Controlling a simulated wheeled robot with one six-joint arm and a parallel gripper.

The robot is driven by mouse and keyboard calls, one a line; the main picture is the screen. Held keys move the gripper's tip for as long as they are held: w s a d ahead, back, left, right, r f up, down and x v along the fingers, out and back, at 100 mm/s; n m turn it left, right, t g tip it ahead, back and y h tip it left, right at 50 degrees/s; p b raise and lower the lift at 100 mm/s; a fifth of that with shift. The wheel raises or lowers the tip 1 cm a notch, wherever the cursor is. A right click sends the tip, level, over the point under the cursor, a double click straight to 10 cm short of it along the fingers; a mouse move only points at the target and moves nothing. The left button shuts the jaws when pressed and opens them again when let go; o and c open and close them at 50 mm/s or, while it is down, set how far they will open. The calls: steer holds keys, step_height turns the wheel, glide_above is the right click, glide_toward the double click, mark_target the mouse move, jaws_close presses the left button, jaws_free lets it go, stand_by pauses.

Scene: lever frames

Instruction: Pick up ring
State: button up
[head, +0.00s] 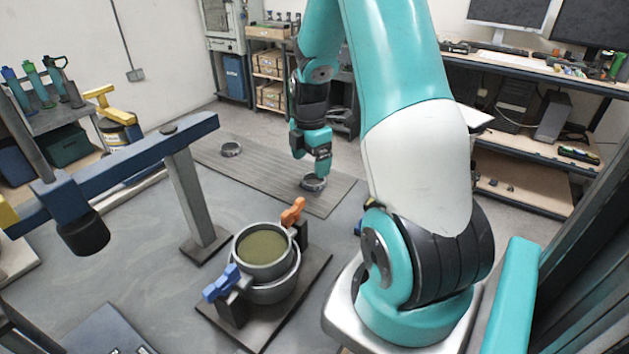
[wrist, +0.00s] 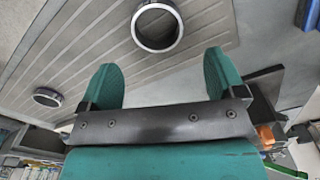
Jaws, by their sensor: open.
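Two metal rings lie on the grey grooved mat (head: 275,176). The nearer ring (head: 313,183) is right under my gripper (head: 318,168) in the head view. In the wrist view this ring (wrist: 157,27) lies beyond the fingertips, between their lines and a little left of centre. The other ring (head: 231,149) lies at the far left of the mat and shows at the left in the wrist view (wrist: 47,97). My gripper also shows in the wrist view (wrist: 158,68), with its two green fingers apart and nothing between them.
A round pot (head: 264,252) with an orange clamp (head: 293,212) and a blue clamp (head: 221,284) stands on a dark base plate. A blue beam on a grey post (head: 195,195) stands left of it. The mat between the rings is clear.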

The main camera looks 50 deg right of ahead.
mark_target(313, 177)
steer(key=f, duration=0.4)
steer(key=d+f+p, duration=0.1)
steer(key=f, duration=0.1)
steer(key=shift+s, duration=0.1)
steer(key=shift+a+r, duration=0.1)
steer(key=c, duration=1.1)
